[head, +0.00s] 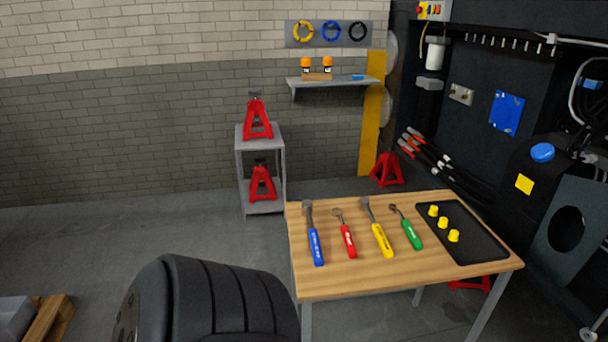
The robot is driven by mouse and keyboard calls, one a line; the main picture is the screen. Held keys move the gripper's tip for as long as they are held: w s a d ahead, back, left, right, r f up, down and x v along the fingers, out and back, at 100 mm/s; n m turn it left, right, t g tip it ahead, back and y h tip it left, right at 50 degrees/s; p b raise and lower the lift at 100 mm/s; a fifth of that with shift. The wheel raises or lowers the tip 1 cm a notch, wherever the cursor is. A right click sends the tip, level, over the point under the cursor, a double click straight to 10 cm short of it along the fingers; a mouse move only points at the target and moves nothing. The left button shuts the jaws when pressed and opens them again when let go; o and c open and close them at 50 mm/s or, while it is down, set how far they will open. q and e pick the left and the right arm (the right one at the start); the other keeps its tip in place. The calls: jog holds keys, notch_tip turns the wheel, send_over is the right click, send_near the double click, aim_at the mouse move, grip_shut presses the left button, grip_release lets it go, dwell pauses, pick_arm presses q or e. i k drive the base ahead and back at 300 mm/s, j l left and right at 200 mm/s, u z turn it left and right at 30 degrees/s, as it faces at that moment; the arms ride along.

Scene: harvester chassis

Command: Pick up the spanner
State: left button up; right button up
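Several hand tools lie in a row on a wooden table, apart from each other, with their metal heads toward the back. They are a blue-handled tool (315,238), a red-handled tool (346,236), a yellow-handled tool (379,232) and a green-handled tool (409,230). The red and green ones are shorter, with small rounded heads. The heads are too small to tell for sure which tool is the spanner. Neither of my grippers is in view.
The wooden table (345,282) has a clear front strip. A black tray (480,247) with yellow caps (443,222) lies at its right. A black tyre-like object (215,300) stands left of the table. A grey stand (243,160) with red jacks is behind, dark machinery right.

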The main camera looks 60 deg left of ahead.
aim_at(351, 247)
jog(key=u, duration=1.8)
jog(key=z, duration=2.25)
jog(key=u, duration=3)
